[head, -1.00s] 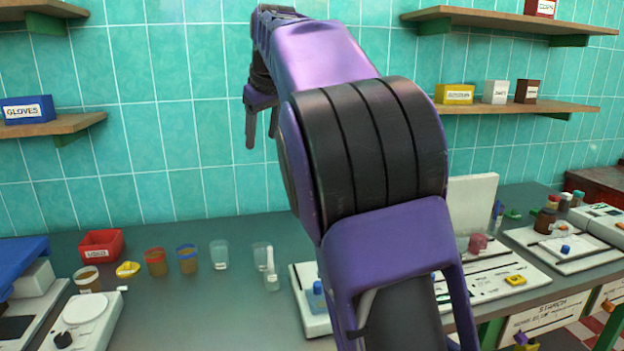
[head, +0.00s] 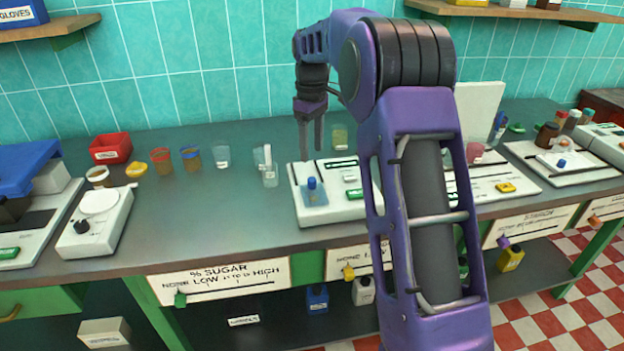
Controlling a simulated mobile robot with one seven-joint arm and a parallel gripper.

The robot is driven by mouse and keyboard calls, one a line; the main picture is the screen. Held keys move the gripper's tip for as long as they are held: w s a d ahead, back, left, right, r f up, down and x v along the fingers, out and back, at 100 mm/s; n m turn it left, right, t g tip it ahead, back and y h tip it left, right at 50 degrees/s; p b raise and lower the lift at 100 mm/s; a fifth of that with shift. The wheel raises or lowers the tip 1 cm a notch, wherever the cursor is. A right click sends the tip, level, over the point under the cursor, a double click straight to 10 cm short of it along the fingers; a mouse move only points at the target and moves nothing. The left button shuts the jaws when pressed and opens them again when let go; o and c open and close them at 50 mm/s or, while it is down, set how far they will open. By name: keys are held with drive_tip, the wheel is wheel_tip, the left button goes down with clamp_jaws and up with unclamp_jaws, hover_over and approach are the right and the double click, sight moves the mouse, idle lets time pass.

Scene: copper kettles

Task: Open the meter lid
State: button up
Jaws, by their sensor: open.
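A white bench device (head: 340,213), which may be the meter, sits mid-bench, partly hidden on its right by my arm. I cannot tell whether a fingertip touches the device.
Clear cups (head: 221,157) stand left of the device. A white scale (head: 102,215) and red bin (head: 110,148) are further left. An upright white panel (head: 478,112) and another white device (head: 572,160) are to the right. The front bench between scale and device is clear.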

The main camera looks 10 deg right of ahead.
sight(312, 179)
wheel_tip(312, 179, down, 9)
drive_tip(key=shift+b, duration=0.45)
clamp_jaws()
idle(1.2)
